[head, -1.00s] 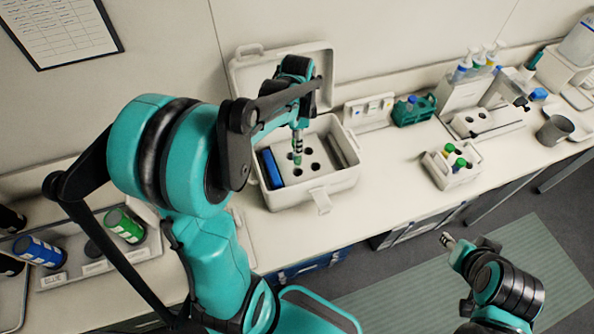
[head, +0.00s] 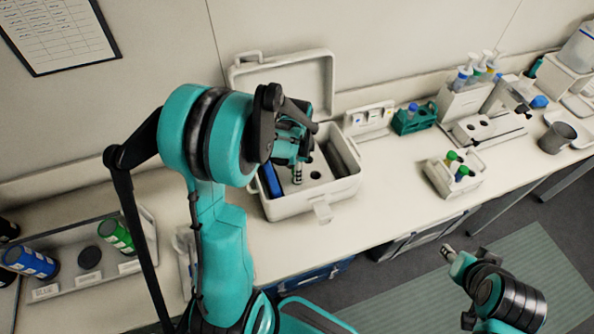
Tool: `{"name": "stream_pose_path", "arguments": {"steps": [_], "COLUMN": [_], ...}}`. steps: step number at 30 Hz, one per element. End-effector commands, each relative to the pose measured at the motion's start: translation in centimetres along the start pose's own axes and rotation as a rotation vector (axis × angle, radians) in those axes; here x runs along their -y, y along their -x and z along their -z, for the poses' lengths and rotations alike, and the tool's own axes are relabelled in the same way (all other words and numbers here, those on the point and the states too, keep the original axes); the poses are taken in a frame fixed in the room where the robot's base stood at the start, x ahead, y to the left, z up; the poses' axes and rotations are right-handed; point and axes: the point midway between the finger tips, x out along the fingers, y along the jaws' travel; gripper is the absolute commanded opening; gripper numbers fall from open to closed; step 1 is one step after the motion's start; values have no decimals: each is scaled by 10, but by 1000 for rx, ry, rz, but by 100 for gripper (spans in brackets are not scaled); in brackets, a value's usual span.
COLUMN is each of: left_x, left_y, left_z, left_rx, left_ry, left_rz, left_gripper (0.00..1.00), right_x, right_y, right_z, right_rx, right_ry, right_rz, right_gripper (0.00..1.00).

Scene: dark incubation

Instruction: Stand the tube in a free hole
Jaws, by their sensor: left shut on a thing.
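The white case (head: 325,209) stands open on the bench, with holes in its light insert. My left gripper (head: 297,177) is down inside the case at the insert, shut on the tube. The tube is hidden by the fingers and the insert, so I cannot tell whether it sits in a hole. Dark empty holes show to the right of the fingertips, one of them close by (head: 315,175). My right gripper (head: 448,253) is away from the case, over the floor at the lower right; its jaws are too small to read.
A blue block (head: 271,181) lies along the case's left inner side. The raised lid (head: 323,75) stands behind my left arm. To the right are a white rack (head: 455,180) with capped tubes and a teal rack (head: 415,119).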

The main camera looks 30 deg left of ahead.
Motion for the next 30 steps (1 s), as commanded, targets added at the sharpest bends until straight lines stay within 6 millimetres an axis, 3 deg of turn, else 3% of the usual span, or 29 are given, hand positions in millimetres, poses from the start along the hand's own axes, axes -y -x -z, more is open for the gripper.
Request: {"name": "stream_pose_path", "arguments": {"steps": [4, 5, 7, 20, 30], "left_x": [0, 0, 0, 0, 0], "left_y": [-4, -4, -3, 6, 78], "left_z": [0, 0, 0, 0, 0], "left_rx": [0, 0, 0, 0, 0], "left_ry": [0, 0, 0, 0, 0], "left_rz": [0, 0, 0, 0, 0], "left_gripper": [0, 30, 49, 49, 49], "right_x": [0, 0, 0, 0, 0], "right_y": [-4, -4, -3, 2, 13], "right_z": [-3, -3, -2, 1, 9], "right_rx": [0, 0, 0, 0, 0], "right_ry": [0, 0, 0, 0, 0], "right_rz": [0, 0, 0, 0, 0], "right_gripper": [40, 40, 40, 40, 40]}}
